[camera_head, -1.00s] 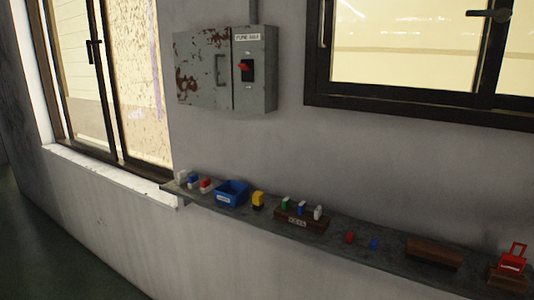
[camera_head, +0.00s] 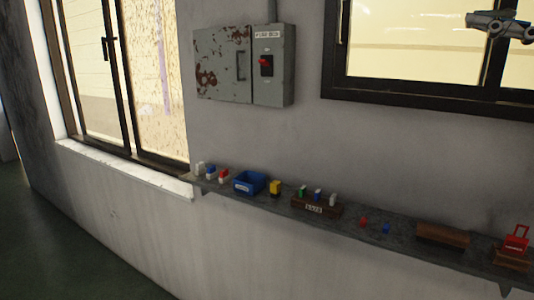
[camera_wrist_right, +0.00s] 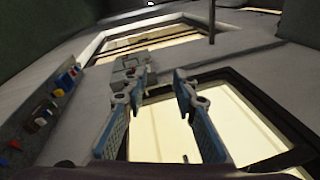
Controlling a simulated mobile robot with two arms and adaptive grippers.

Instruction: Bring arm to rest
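My right gripper (camera_head: 482,20) shows at the top right edge of the head view, raised in front of the window and well above the shelf. In the right wrist view its two fingers (camera_wrist_right: 160,82) are spread apart with nothing between them. It is clear of the wall shelf (camera_head: 400,238) and everything on it. My left gripper is in neither view.
The shelf holds a blue bin (camera_head: 249,183), a yellow block (camera_head: 275,188), a labelled wooden rack (camera_head: 316,208), a plain wooden block (camera_head: 443,234) and a red padlock (camera_head: 516,240). A grey electrical box (camera_head: 223,65) with a red switch hangs above. Windows flank it.

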